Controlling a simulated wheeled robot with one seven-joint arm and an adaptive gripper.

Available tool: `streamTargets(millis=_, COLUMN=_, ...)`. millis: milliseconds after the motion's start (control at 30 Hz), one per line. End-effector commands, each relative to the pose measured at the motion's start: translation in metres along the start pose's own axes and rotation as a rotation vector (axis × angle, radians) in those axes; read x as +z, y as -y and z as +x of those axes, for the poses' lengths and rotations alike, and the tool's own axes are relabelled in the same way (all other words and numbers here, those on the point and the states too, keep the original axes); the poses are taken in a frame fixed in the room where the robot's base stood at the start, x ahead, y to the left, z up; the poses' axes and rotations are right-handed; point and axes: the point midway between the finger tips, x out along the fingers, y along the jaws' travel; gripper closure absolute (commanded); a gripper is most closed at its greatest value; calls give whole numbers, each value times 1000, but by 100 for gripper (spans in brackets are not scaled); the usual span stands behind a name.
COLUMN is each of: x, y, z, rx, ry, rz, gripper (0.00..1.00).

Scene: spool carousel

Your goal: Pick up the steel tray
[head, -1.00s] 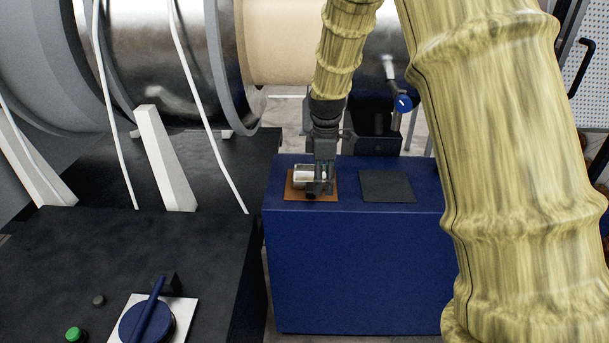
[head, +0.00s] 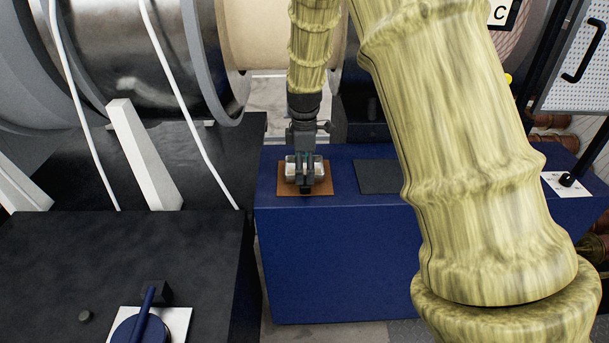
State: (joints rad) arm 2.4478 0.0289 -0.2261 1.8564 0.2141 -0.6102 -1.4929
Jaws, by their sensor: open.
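The steel tray (head: 319,168) is a small silvery piece on a brown square pad (head: 283,190) on top of the blue cabinet. My gripper (head: 305,186) points down right in front of it and hides its middle. Only the tray's left and right ends show beside the fingers. My gripper is open, with its fingers low at the tray. I cannot tell whether they touch it.
A dark square pad (head: 374,177) lies to the right on the blue cabinet (head: 330,260). A black bench (head: 100,255) with a blue rotary handle (head: 145,325) stands at the left. A large metal drum (head: 140,60) stands behind it.

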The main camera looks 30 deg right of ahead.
Motion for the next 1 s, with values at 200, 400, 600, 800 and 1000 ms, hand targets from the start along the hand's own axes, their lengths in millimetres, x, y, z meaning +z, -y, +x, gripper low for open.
streamTargets(millis=200, x=2, y=2, z=19, rx=-3, ry=3, rz=2, gripper=23)
streamTargets(millis=400, x=3, y=3, z=41, rx=-2, ry=1, rz=3, gripper=23)
streamTargets(millis=600, x=3, y=2, z=50, rx=0, ry=0, rz=4, gripper=23)
streamTargets(millis=800, x=3, y=2, z=51, rx=0, ry=0, rz=3, gripper=23)
streamTargets(millis=1000, x=3, y=2, z=51, rx=0, ry=0, rz=3, gripper=58)
